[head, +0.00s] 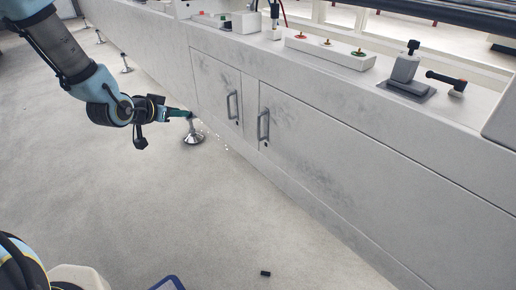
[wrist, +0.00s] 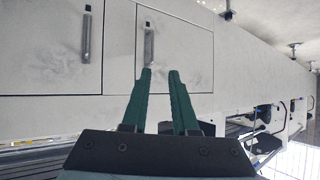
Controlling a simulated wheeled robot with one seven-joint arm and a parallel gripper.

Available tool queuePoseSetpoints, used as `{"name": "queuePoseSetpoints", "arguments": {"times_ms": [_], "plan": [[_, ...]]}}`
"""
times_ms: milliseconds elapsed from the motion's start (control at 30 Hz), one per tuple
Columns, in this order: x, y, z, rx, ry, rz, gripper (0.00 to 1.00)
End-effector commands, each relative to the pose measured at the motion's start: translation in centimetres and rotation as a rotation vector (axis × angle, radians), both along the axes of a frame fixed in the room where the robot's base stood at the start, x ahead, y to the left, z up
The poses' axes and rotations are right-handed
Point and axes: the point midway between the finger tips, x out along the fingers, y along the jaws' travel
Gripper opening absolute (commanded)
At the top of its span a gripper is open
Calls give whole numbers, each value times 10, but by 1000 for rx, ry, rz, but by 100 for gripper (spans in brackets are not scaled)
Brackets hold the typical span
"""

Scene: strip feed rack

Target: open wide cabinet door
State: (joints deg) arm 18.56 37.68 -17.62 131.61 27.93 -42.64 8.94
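The wide cabinet door (head: 375,190) is a flat, pale, smudged panel on the long machine base, closed flush, with a grey bar handle (head: 263,126) near its left edge. In the upside-down wrist view, the wide door (wrist: 45,65) is at the left, partly cut off, with its handle (wrist: 86,38) near its right edge. My gripper (head: 186,113) is left of both doors in the head view, well short of the wide door's handle. In the wrist view my gripper's dark green fingers (wrist: 160,72) are apart with nothing between them.
A narrower closed door (head: 212,88) with its own handle (head: 232,106) lies between my gripper and the wide door. A metal levelling foot (head: 194,135) stands near my gripper.

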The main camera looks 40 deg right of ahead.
Motion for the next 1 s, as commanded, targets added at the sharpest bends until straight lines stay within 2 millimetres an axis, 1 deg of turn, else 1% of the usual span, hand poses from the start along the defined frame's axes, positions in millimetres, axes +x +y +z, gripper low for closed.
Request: {"name": "queuePoseSetpoints", "arguments": {"times_ms": [33, 100, 200, 300, 433, 500, 600, 767, 867, 1000], "plan": [[-9, -20, -39, -50, -13, -46, 27], [-23, -46, -60, -130, -35, -105, 27], [-44, -78, -86, -245, -62, -179, 27], [-64, -103, -106, -353, -78, -236, 27], [-83, -123, -120, -465, -93, -284, 27], [-91, -129, -123, -506, -97, -299, 27], [-96, -134, -125, -541, -101, -311, 27], [-97, -146, -124, -556, -103, -317, 27], [-95, -161, -124, -556, -103, -317, 27], [-92, -187, -125, -555, -103, -316, 27]]}}
